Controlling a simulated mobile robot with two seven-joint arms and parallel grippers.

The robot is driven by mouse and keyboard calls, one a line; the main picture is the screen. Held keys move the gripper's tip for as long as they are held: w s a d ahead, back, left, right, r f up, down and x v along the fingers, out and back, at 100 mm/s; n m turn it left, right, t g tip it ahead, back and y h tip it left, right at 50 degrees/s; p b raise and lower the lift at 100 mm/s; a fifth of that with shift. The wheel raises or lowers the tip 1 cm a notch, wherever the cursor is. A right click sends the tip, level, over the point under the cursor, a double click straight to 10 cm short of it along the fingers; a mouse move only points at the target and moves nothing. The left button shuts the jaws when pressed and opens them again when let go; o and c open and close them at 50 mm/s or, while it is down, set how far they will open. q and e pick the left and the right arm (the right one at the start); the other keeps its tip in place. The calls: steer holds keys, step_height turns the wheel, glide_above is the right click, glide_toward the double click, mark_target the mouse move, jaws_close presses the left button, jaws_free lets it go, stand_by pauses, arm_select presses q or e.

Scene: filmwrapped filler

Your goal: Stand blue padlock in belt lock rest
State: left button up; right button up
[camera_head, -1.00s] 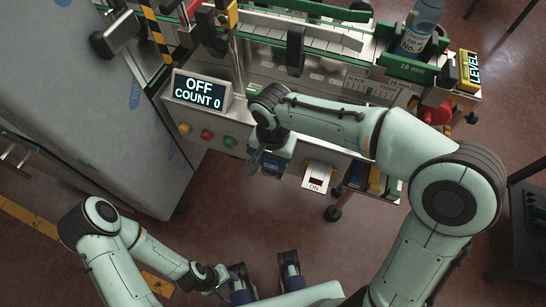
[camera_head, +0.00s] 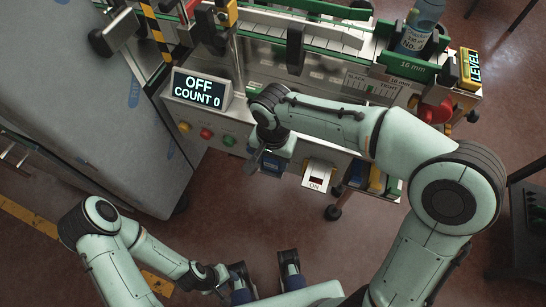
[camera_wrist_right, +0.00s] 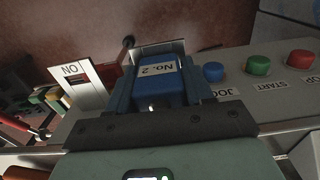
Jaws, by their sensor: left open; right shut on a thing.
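The blue padlock (camera_wrist_right: 160,84), labelled "No. 2", sits between the fingers of my right gripper (camera_wrist_right: 162,88) in the right wrist view. The gripper is shut on it. In the head view my right gripper (camera_head: 268,158) is at the front panel of the machine, with blue (camera_head: 274,165) showing beside its fingers. A pale metal edge (camera_wrist_right: 158,46) shows just beyond the padlock; I cannot tell whether this is the belt lock rest or whether the padlock touches it. My left gripper (camera_head: 222,283) is low at the bottom of the head view, open and away from the machine.
The ON switch plate (camera_head: 318,176) is right of the gripper. Green (camera_head: 229,141), red (camera_head: 206,134) and yellow (camera_head: 184,127) buttons are left. A display (camera_head: 199,91) reads OFF, COUNT 0. A grey cabinet (camera_head: 80,90) stands left. Below the panel is open floor.

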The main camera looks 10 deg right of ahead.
steer(key=shift+f, duration=0.1)
steer(key=o, duration=1.2)
step_height(320, 180, up, 13)
steer(key=p, duration=0.2)
steer(key=shift+r+p, duration=0.2)
steer(key=shift+p, duration=0.1)
